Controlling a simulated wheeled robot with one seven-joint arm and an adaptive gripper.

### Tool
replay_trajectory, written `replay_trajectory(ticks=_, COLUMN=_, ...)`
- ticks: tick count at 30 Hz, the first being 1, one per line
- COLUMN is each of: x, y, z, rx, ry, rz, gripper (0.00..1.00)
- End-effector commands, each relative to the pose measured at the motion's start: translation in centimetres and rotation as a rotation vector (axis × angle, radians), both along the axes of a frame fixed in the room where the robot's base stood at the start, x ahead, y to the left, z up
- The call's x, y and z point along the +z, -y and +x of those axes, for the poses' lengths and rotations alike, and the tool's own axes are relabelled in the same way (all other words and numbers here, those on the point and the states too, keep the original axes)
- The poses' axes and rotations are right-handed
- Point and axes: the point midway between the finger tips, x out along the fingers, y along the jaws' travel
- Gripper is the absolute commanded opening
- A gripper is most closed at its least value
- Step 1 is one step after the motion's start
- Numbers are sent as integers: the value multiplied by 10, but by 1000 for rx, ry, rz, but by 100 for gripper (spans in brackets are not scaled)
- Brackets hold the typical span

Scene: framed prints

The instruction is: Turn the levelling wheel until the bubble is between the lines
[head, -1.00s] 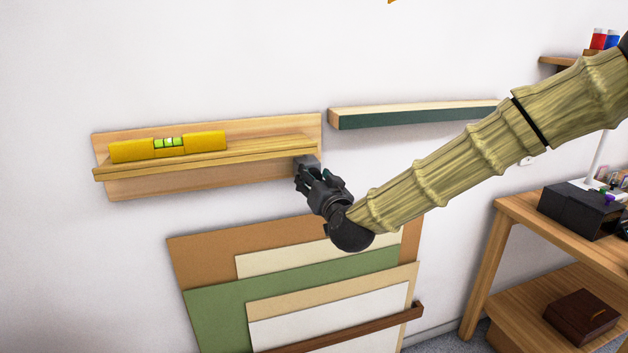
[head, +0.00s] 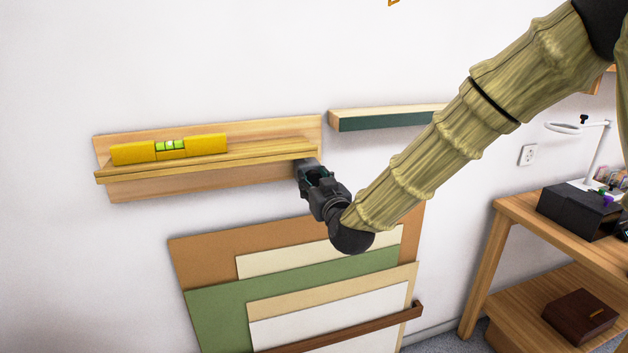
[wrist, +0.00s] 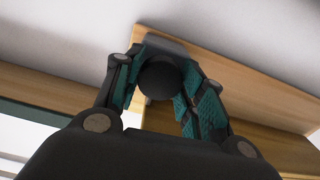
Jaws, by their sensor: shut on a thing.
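A yellow spirit level (head: 205,145) lies on the wooden wall ledge (head: 270,147). Its green vial (head: 170,146) faces me, but the bubble and lines are too small to place surely. My gripper (head: 308,172) is at the right end of the ledge, just under it. In the wrist view my gripper (wrist: 165,95) is shut around a round dark wheel (wrist: 160,77), with teal pads on either side of it. The wheel sits against the underside of the ledge. In the head view the gripper mostly hides it.
A second shelf with a dark green front (head: 385,120) is on the wall to the right, behind my arm. Large boards (head: 210,310) lean below the ledge. A wooden table (head: 530,215) with a black box (head: 580,210) stands at the right.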

Motion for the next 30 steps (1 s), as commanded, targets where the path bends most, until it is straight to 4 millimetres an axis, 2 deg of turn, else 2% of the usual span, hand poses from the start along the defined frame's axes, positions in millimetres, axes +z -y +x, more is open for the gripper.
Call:
replay_trajectory(ticks=9, x=0, y=0, z=0, rx=0, ry=40, rz=-123, gripper=16)
replay_trajectory(ticks=25, x=-1, y=0, z=0, rx=-1, ry=47, rz=-145, gripper=16)
replay_trajectory(ticks=26, x=0, y=0, z=0, rx=-1, ry=47, rz=-145, gripper=45)
replay_trajectory(ticks=28, x=0, y=0, z=0, rx=-1, ry=47, rz=-145, gripper=58)
replay_trajectory(ticks=30, x=0, y=0, z=0, rx=0, ry=47, rz=-145, gripper=61)
